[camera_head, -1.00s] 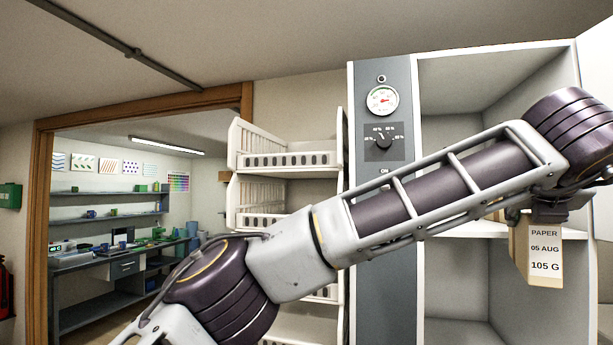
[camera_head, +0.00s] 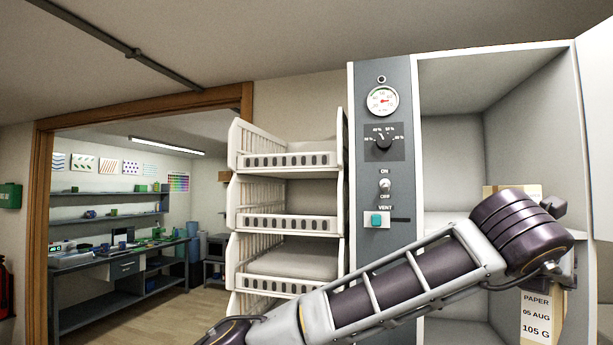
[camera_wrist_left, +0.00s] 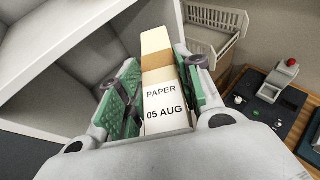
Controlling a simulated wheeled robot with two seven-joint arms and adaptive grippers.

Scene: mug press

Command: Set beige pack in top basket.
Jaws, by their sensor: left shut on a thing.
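The beige pack (camera_head: 537,317), labelled "PAPER 05 AUG 105 G", hangs at the lower right of the head view, in front of the open cabinet. In the left wrist view the pack (camera_wrist_left: 165,105) sits between the green pads of my left gripper (camera_wrist_left: 157,65), which is shut on it. My forearm hides most of this gripper in the head view. The top basket (camera_head: 290,160) is a white slatted basket at the top of a stack, left of the grey control panel. It looks empty. My right gripper is in neither view.
More white baskets (camera_head: 285,222) sit below the top one. The control panel (camera_head: 383,190) has a gauge, knob and switches. The cabinet's right door (camera_head: 598,90) stands open. Another beige surface (camera_head: 512,190) shows above my forearm, mostly hidden. The doorway is at left.

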